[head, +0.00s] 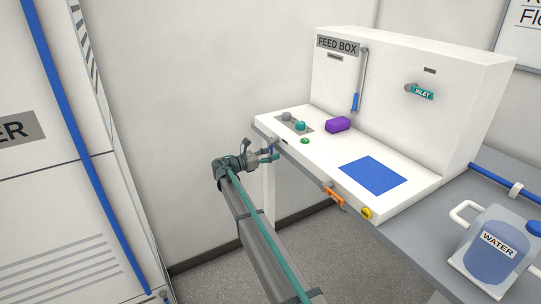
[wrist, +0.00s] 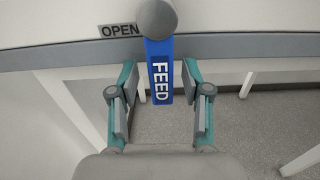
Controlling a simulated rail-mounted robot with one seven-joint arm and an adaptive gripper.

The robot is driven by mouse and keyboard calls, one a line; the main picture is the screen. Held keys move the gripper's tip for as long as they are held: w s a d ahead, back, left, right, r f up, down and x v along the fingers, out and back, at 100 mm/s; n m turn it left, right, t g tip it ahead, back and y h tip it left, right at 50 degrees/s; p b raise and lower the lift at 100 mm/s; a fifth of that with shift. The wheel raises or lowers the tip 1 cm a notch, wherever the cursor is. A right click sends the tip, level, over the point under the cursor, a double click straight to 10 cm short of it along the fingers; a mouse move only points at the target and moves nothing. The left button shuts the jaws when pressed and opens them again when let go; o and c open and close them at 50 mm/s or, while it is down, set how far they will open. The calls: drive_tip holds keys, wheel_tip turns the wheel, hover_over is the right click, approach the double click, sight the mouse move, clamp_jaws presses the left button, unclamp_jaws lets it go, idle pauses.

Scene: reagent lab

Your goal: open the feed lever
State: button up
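The feed lever (wrist: 159,72) is a blue bar marked FEED, hanging straight down from a round grey pivot (wrist: 158,18). An OPEN label (wrist: 119,30) sits to the left of the pivot. My gripper (wrist: 157,84) is open, with one finger on each side of the lever's lower part and a visible gap on both sides. How deep the lever sits between the fingers I cannot tell. In the head view my gripper (head: 265,155) is at the front left edge of the feed box (head: 435,80), where the lever is mostly hidden.
The bench has an orange handle (head: 334,197) and a yellow knob (head: 366,213) along its front edge. A purple block (head: 338,125) and a blue pad (head: 373,175) lie on top. A water jug (head: 495,250) stands at right. The floor below the lever is free.

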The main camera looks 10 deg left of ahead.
drive_tip(key=v, duration=1.2)
idle(0.3)
